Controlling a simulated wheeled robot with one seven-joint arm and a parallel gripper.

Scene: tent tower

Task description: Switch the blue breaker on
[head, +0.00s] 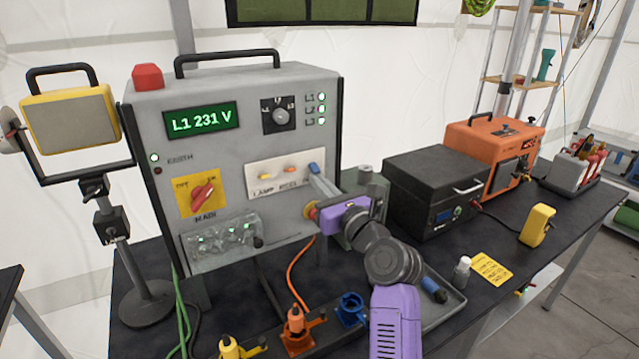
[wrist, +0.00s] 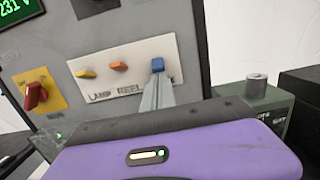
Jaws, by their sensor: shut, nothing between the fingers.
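The blue breaker (head: 313,168) is the rightmost of three small levers on the white plate of the grey cabinet. It also shows in the wrist view (wrist: 157,64), at the plate's right end. My gripper (head: 317,180) is shut and empty, reaching the plate from the right. In the wrist view its fingertips (wrist: 157,80) are just under the blue lever, touching it or very close; I cannot tell which. The fingers hide the lever's lower part. I cannot tell whether the breaker is on or off.
A yellow lever (wrist: 87,74) and an orange lever (wrist: 119,66) sit left of the blue one. A red main knob (head: 203,192) and a clear-covered box (head: 222,243) are on the cabinet. Coloured connectors (head: 296,320) stand below in front. A black box (head: 435,190) is on the right.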

